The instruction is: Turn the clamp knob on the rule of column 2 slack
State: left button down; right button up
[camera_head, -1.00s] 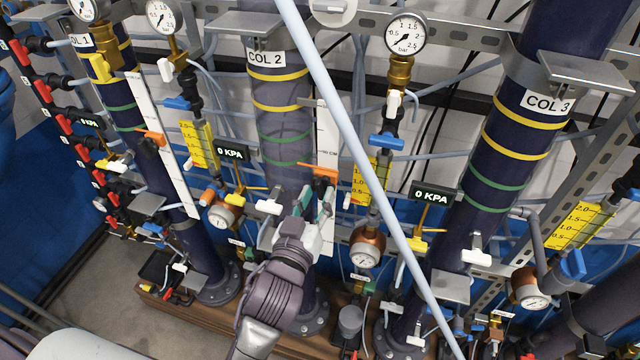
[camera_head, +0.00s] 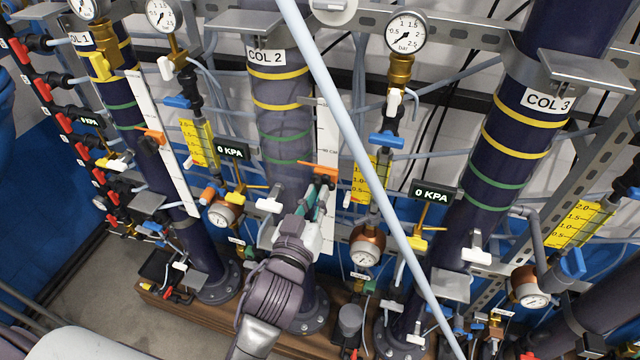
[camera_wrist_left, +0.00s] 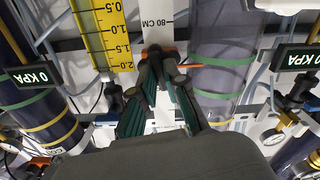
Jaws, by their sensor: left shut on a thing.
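Column 2 (camera_head: 284,135) is the clear tube labelled COL 2 in the middle of the head view. Its white rule (camera_head: 326,130) stands to its right, with an orange slider (camera_head: 318,168) on it. In the wrist view the rule (camera_wrist_left: 158,22) reads 80 CM and the slider (camera_wrist_left: 180,54) is partly hidden behind my fingers. My left gripper (camera_head: 325,184) reaches up from below, with its fingertips just under the slider. In the wrist view its fingertips (camera_wrist_left: 158,54) are shut on the small dark clamp knob (camera_wrist_left: 153,48) at the slider; the fingers hide most of the knob.
A yellow scale (camera_head: 371,180) and a 0 KPA display (camera_head: 432,193) are to the right. Another 0 KPA display (camera_head: 232,151) and a gauge (camera_head: 222,215) are to the left. A pale diagonal tube (camera_head: 350,130) crosses the head view in front of the rule.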

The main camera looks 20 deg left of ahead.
dwell(0.5)
pick_arm(q)
jog(key=shift+n, duration=1.4)
jog(key=shift+p, duration=0.3)
jog(key=shift+n, duration=0.7)
jog(key=shift+d+n+p, duration=0.15)
jog(key=shift+n+p, duration=0.25)
jog(key=shift+n, duration=0.3)
